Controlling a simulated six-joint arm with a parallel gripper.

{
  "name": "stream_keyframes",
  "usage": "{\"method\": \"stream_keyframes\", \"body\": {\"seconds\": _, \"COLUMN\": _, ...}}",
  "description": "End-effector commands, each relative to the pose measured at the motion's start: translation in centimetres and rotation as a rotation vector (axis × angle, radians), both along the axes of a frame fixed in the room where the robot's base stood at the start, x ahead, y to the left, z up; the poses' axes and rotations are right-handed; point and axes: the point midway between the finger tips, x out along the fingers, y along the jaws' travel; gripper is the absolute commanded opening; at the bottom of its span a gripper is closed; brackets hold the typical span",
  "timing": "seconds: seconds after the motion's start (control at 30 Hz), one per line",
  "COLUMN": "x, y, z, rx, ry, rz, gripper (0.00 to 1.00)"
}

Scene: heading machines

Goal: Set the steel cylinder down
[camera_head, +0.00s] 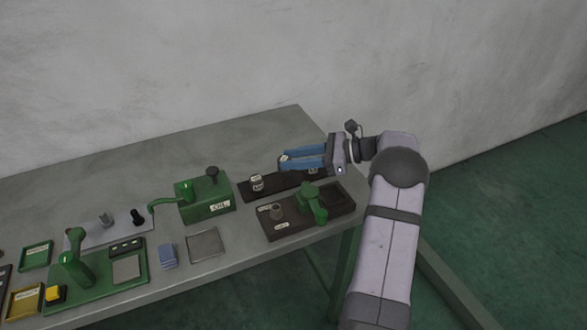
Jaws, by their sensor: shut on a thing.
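My gripper (284,162), with two blue fingers, reaches in from the right above the back right part of the table. It is shut on a small pale thing at its fingertips, taken to be the steel cylinder; the fingers hide most of it. It is held above the long dark tray (287,185). A small labelled cylinder (257,183) stands at the left end of that tray, left of and below the fingertips in the picture.
A flat grey plate (205,244) and blue blocks (168,257) lie in front. The table's back is clear.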

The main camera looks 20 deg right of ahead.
Motion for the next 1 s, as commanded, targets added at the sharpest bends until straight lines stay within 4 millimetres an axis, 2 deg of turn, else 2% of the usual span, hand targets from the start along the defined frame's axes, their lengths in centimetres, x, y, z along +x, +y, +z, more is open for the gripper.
{"method": "stream_keyframes", "body": {"seconds": 0.17, "x": 0.0, "y": 0.0, "z": -0.4, "rx": 0.002, "ry": -0.001, "rz": 0.0, "gripper": 0.0}}
{"method": "stream_keyframes", "body": {"seconds": 0.47, "x": 0.0, "y": 0.0, "z": -3.4, "rx": 0.002, "ry": -0.002, "rz": 0.0, "gripper": 0.0}}
{"method": "stream_keyframes", "body": {"seconds": 0.87, "x": 0.0, "y": 0.0, "z": -3.9, "rx": 0.001, "ry": -0.002, "rz": -0.001, "gripper": 0.0}}
{"method": "stream_keyframes", "body": {"seconds": 0.9, "x": 0.0, "y": 0.0, "z": -4.1, "rx": 0.001, "ry": 0.001, "rz": 0.0, "gripper": 0.33}}
{"method": "stream_keyframes", "body": {"seconds": 0.97, "x": 0.0, "y": 0.0, "z": -4.0, "rx": 0.0, "ry": 0.0, "rz": 0.0, "gripper": 0.47}}
{"method": "stream_keyframes", "body": {"seconds": 1.0, "x": 0.0, "y": 0.0, "z": -4.0, "rx": 0.0, "ry": 0.0, "rz": 0.0, "gripper": 0.49}}
